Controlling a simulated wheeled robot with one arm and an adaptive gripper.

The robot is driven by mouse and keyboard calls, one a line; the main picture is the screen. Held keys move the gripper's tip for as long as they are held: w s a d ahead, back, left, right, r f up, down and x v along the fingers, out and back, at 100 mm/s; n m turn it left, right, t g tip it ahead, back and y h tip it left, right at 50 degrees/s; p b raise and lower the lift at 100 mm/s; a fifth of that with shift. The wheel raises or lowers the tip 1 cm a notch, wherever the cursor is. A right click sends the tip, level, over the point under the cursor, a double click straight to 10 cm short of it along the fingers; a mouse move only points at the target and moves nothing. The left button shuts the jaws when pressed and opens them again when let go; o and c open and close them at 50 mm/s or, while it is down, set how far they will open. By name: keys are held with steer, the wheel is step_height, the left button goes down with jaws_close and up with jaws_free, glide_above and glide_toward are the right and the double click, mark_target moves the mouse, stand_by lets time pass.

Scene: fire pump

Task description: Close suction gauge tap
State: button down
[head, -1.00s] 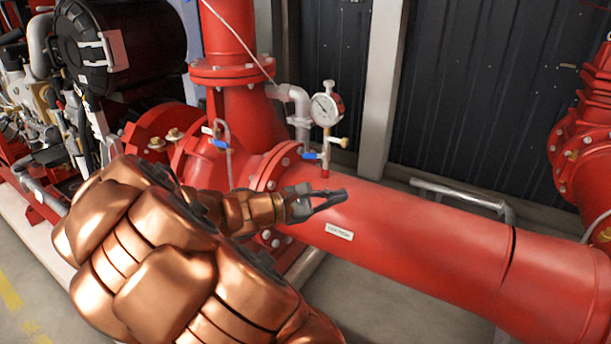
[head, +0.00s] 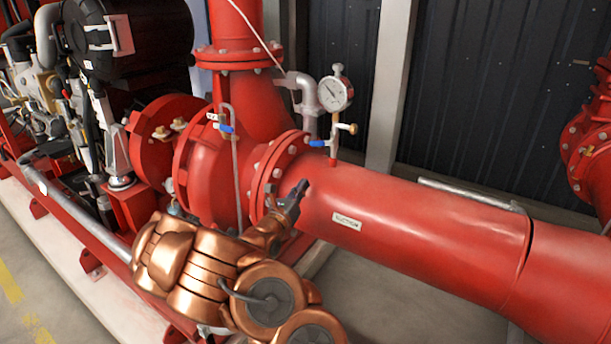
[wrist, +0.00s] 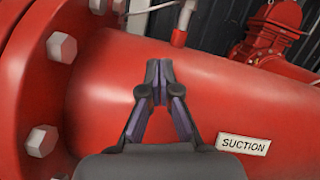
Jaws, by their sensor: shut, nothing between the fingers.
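The suction gauge (head: 335,94) is a round white dial above the red suction pipe (head: 420,222). Below it, the gauge tap with a blue lever handle (head: 319,143) sits on a short stem rising from the pipe. The lever points left, roughly sideways to the stem. My gripper (head: 303,186) is shut and empty in front of the pipe by the flange, below the tap and apart from it. In the wrist view my gripper (wrist: 159,64) has its tips together against the red pipe. The stem's lower end (wrist: 180,28) shows beyond the fingertips; the blue lever is not visible there.
A second blue-handled tap (head: 226,128) stands on a thin tube at the pump casing (head: 205,170). The bolted flange (head: 270,178) is close left of my gripper. A SUCTION label (head: 346,221) is on the pipe. A grey pipe (head: 306,95) rises behind the gauge.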

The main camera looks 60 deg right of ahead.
mark_target(318, 172)
steer(key=x, duration=0.9)
steer(key=shift+s+d+r+p, duration=0.1)
steer(key=shift+s+d+p, duration=0.15)
steer(key=shift+d+p, duration=0.1)
steer(key=r, duration=0.1)
steer(key=w+r, duration=0.1)
steer(key=r, duration=0.1)
steer(key=shift+w+a+r, duration=0.1)
steer(key=shift+w+a, duration=0.1)
steer(key=shift+a, duration=0.15)
steer(key=shift+r, duration=0.35)
steer(key=shift+d, duration=0.2)
steer(key=shift+w+a+r+m+g+b, duration=0.1)
steer(key=shift+w+r+m+g, duration=0.15)
steer(key=shift+m, duration=0.5)
steer(key=shift+w+r+m+g+b, duration=0.1)
steer(key=shift+r+m+g, duration=0.2)
steer(key=shift+m, duration=0.5)
steer(key=shift+w+a+r+m+g+b, duration=0.1)
steer(key=shift+w+r+m+g, duration=0.2)
steer(key=shift+m, duration=0.45)
steer(key=shift+s+d+f, duration=0.1)
steer(key=shift+f, duration=0.05)
